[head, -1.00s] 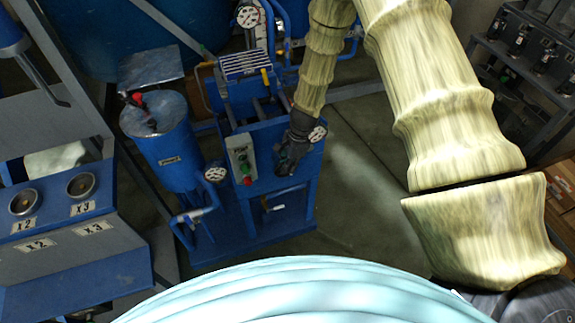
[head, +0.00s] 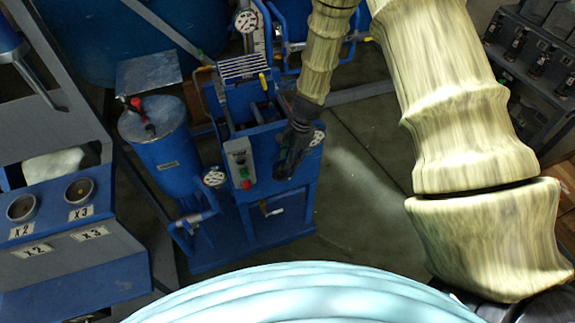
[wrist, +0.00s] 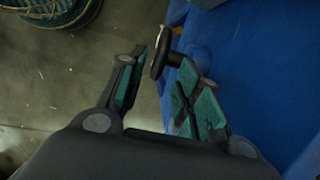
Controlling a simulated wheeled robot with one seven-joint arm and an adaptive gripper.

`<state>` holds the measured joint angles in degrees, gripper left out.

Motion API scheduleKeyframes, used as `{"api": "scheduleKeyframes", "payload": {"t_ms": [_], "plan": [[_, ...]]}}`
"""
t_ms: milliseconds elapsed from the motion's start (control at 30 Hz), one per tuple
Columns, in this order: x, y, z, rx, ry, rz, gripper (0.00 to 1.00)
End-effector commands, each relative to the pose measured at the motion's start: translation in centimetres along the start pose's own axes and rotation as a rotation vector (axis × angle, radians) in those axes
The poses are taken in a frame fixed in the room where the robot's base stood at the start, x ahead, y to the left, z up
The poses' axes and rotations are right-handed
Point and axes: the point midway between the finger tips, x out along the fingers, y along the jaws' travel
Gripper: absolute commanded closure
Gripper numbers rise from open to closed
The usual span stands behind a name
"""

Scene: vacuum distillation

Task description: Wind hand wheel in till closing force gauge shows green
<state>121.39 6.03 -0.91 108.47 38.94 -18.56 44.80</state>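In the wrist view a dark hand wheel (wrist: 161,52), seen nearly edge-on, sticks out from a blue machine on a short stem. My gripper (wrist: 160,72) is open, with one finger left of the wheel and the other to its right, close to the stem. I cannot tell whether either finger touches it. In the head view my gripper (head: 285,172) hangs at the front of the blue machine (head: 285,202) and hides the wheel. A white dial gauge (head: 317,138) shows just right of my gripper, partly covered. Its reading is too small to tell, and I cannot tell whether it is the closing force gauge.
A grey button box (head: 238,158) sits left of my gripper. A second gauge (head: 214,179) and a blue cylinder tank (head: 165,145) stand further left. A handle (head: 271,210) sticks out below. The floor (head: 365,190) right of the machine is clear.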

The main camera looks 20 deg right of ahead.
Motion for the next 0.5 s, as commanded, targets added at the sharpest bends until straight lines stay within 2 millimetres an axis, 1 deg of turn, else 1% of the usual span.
{"api": "scheduleKeyframes", "payload": {"t_ms": [33,200,333,500], "plan": [[-0.9,0.0,0.0,0.000,0.001,-0.002,0.66],[-3.4,0.0,0.0,0.000,0.001,-0.002,0.66],[-4.9,0.0,-0.1,-0.001,0.000,-0.001,0.66],[-5.8,0.1,-0.1,0.000,0.000,0.001,0.66]]}}
